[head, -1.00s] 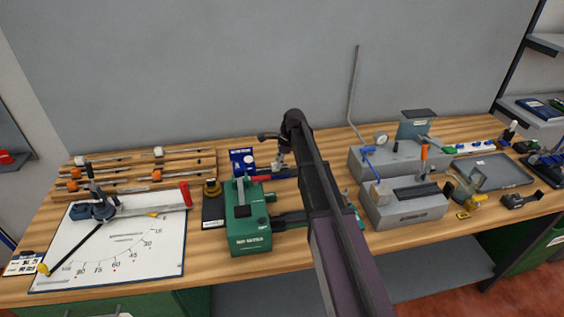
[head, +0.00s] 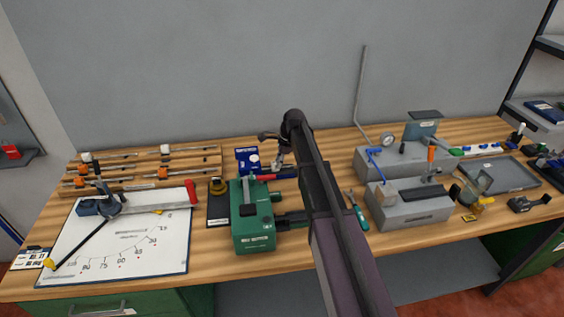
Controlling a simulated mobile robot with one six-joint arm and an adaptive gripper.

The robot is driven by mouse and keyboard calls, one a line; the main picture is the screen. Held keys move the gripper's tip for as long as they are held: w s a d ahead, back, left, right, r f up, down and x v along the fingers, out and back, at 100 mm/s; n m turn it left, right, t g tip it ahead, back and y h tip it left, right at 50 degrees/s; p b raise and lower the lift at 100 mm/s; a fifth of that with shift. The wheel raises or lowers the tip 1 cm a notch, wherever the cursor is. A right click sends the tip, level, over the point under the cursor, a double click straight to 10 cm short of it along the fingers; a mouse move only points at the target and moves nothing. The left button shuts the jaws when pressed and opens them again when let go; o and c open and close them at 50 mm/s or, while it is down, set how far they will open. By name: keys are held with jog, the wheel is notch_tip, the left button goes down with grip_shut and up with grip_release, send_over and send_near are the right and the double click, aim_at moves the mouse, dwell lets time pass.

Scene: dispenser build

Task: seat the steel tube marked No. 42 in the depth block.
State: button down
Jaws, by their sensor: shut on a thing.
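My arm reaches over the bench from the bottom of the head view and bends down past its dark elbow. My gripper (head: 280,160) is small and partly hidden beside the arm, near a blue box. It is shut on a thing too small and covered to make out. I cannot read a No. 42 mark on any tube. Several thin tubes lie on the wooden racks (head: 120,182) at the back left. I cannot tell for sure which fixture is the depth block; a grey block with a dark top (head: 398,221) stands right of my arm.
A green machine (head: 252,235) stands just left of my arm, beside a dark block (head: 217,212). The blue box (head: 245,160) is behind it. A white angle board (head: 150,250) fills the left front. A larger grey unit with a gauge (head: 405,162) and a grey tray (head: 510,180) are at right.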

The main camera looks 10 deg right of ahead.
jog(key=shift+a, duration=0.95)
jog(key=shift+c, duration=2.1)
grip_release()
jog(key=o, duration=0.3)
jog(key=shift+r, duration=0.1)
jog(key=shift+r+p, duration=3.45)
jog(key=shift+p, duration=0.1)
